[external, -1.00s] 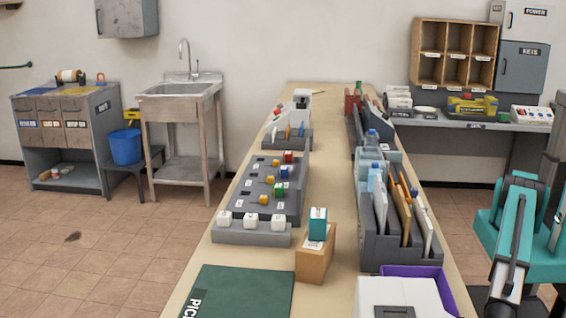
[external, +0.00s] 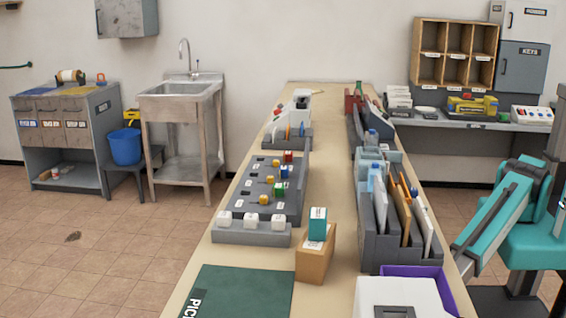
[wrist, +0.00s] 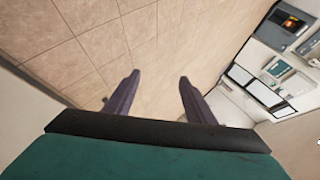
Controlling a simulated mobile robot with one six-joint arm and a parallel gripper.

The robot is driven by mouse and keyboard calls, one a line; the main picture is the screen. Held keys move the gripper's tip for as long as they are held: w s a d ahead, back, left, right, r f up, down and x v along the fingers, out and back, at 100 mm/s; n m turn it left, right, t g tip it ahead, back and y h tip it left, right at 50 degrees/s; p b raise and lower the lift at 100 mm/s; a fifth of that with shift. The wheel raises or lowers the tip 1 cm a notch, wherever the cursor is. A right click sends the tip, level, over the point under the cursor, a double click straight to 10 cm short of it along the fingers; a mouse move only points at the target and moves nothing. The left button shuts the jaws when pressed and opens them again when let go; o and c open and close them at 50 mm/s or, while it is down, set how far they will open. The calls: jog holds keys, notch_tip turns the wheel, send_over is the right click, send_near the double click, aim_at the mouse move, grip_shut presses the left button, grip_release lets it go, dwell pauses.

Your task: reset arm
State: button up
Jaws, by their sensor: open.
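My gripper (wrist: 155,98) shows in the wrist view with its two dark fingers spread apart. It is open and nothing is between the fingers. Behind them is tiled floor. In the external view my teal arm is at the right edge, beyond the right side of the long table (external: 335,200). The gripper itself cannot be made out in the external view.
Grey folder racks (external: 375,240) line the table's right side, nearest my arm. A purple bin (external: 445,285) and a white box (external: 400,298) stand at the near right. A grey side bench (external: 455,122) is behind. The floor at left is open.

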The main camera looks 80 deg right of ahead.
jog(key=w+d+f+m+t+h+p, duration=0.15)
jog(key=w+d, duration=0.25)
jog(key=d, duration=0.5)
jog(key=w+d+f+m+t+p, duration=0.1)
jog(key=w+d+f+m+p, duration=0.2)
jog(key=d, duration=0.6)
jog(key=w+d+f+m+t+h+p, duration=0.1)
jog(key=w+d+f+m, duration=0.1)
jog(key=w+d, duration=0.5)
jog(key=s+d+f+m+h+p, duration=0.1)
jog(key=s+d+m+p, duration=0.25)
jog(key=d, duration=1.15)
jog(key=s+d+m+h+p, duration=0.2)
jog(key=s+d+p, duration=0.15)
jog(key=d, duration=1.05)
jog(key=s+a+r+m+g+h+p, duration=0.1)
jog(key=s+r+p, duration=0.4)
jog(key=s, duration=0.5)
jog(key=shift+a+r+m+g+h, duration=0.15)
jog(key=shift+r+m+g+h, duration=0.15)
jog(key=shift+r+g+h, duration=0.45)
jog(key=shift+r+y, duration=0.2)
jog(key=shift+y, duration=0.1)
